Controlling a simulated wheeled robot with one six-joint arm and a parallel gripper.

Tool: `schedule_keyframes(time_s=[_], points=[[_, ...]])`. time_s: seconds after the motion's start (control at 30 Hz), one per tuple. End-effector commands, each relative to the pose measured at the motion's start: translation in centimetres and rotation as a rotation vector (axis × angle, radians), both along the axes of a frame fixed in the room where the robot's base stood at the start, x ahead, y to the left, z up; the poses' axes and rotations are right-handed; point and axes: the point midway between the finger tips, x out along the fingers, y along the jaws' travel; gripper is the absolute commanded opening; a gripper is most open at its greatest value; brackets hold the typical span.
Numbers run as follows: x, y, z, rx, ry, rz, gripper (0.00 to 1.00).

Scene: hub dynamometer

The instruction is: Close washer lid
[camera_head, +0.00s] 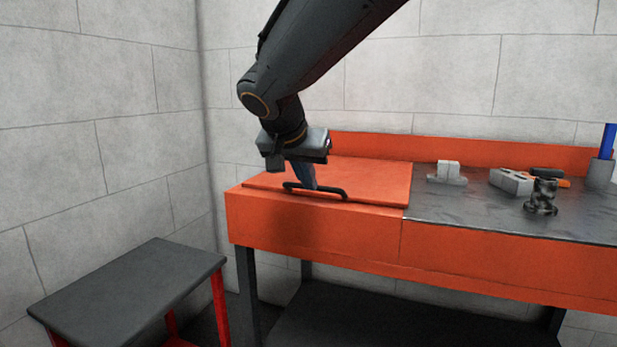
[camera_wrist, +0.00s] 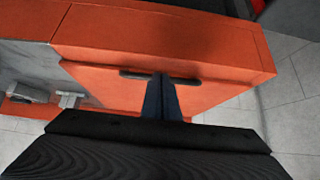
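The washer lid (camera_head: 375,183) is a flat orange panel at the left end of the orange bench unit. It lies level or nearly level with the top; I cannot tell if a small gap remains under it. A black bar handle (camera_head: 330,192) runs along its front edge. My gripper (camera_head: 309,187) points down at the handle, its fingertips at or just behind the bar. In the wrist view the fingers (camera_wrist: 161,78) are together and cover the middle of the handle (camera_wrist: 185,81). The lid (camera_wrist: 105,84) spreads around them. Contact is hard to tell.
Right of the lid is a dark worktop (camera_head: 470,205) with a light grey block (camera_head: 447,172), a grey box-like part (camera_head: 511,181), a dark metal fitting (camera_head: 542,197) and a cup (camera_head: 600,173) holding a blue item. A dark-topped table (camera_head: 130,290) stands front left. Block walls enclose the corner.

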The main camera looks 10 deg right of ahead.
Motion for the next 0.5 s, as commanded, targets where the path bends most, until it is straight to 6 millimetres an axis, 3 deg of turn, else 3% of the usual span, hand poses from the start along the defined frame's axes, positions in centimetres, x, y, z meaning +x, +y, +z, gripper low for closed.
schedule_keyframes(time_s=[0.03,0.17,0.27,0.47,0.5], points=[[-0.6,-0.3,-2.3,-0.005,0.042,-0.010,0.00],[-0.4,-0.4,-1.6,-0.004,0.038,-0.011,0.00],[-0.4,-0.6,0.0,-0.003,0.029,-0.012,0.00],[-0.6,-1.0,5.1,0.000,-0.008,-0.010,0.00],[-1.7,-0.1,4.4,-0.001,-0.005,-0.003,0.00]])
